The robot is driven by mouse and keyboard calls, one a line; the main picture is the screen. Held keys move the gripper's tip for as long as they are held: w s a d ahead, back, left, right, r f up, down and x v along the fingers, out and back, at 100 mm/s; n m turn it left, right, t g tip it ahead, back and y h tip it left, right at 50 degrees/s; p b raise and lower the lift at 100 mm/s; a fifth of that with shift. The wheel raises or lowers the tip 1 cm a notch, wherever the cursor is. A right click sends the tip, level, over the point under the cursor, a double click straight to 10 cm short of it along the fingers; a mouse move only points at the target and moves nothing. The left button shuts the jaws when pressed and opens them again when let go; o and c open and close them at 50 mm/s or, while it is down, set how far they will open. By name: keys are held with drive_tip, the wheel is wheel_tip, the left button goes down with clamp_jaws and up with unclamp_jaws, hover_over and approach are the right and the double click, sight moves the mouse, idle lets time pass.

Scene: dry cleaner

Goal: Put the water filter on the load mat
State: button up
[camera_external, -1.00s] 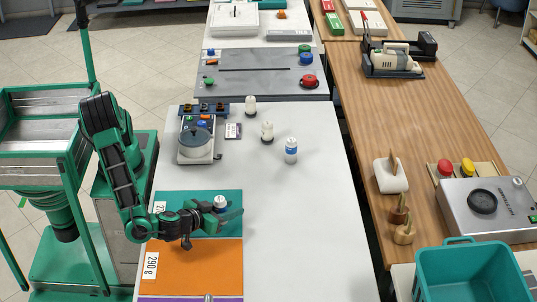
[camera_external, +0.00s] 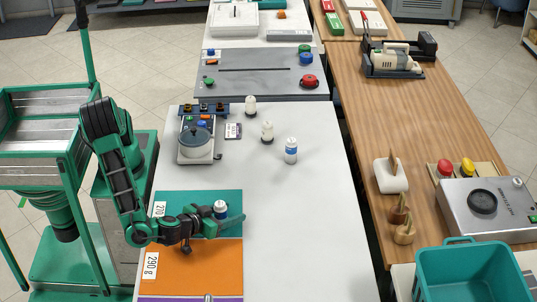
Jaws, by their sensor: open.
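A white cylinder with a blue band (camera_external: 220,208), which looks like the water filter, is at the teal mat (camera_external: 215,197) marked 270. My gripper (camera_external: 228,219) is open, low over the front part of that mat, with its fingers at the cylinder. The fingers hide the cylinder's lower part, so I cannot tell whether it touches the mat. An orange mat (camera_external: 205,275) marked 290 g lies in front of the teal one. I cannot tell which one is called the load mat.
A similar blue-banded bottle (camera_external: 291,151) and two whitish bottles (camera_external: 267,131) (camera_external: 250,106) stand farther back on the white table. A grey pot (camera_external: 196,141) stands on a scale-like device at the back left. The table's right half is mostly clear.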

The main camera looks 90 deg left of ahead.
drive_tip(key=v, duration=1.1)
drive_tip(key=shift+s+d, duration=0.25)
drive_tip(key=m, duration=0.1)
drive_tip(key=d+m+g+h, duration=0.1)
drive_tip(key=shift+w+f+m+h, duration=0.2)
drive_tip(key=shift+w+m+h, duration=0.05)
drive_tip(key=shift+m+h, duration=0.05)
drive_tip(key=shift+d+r+m+g+h, duration=0.15)
drive_tip(key=shift+d+m+g+h, duration=0.15)
drive_tip(key=shift+m+g+h, duration=0.45)
drive_tip(key=shift+w+a+r+m+g+h, duration=0.1)
drive_tip(key=shift+r+m+g+h, duration=0.15)
drive_tip(key=shift+m, duration=0.5)
drive_tip(key=s+a+r+m+g+h, duration=0.2)
drive_tip(key=a+r, duration=0.2)
drive_tip(key=a, duration=0.4)
drive_tip(key=s+a+r+m+g+h, duration=0.1)
drive_tip(key=a+r+m+g+h, duration=0.15)
drive_tip(key=a, duration=0.55)
drive_tip(key=s+a+r+m+g, duration=0.1)
drive_tip(key=s+a+m, duration=0.1)
drive_tip(key=s+a, duration=0.3)
drive_tip(key=s+a+r+m+g+h, duration=0.1)
drive_tip(key=s+a+m, duration=0.2)
drive_tip(key=s, duration=0.7)
drive_tip(key=a, duration=0.2)
drive_tip(key=shift+a+r, duration=0.35)
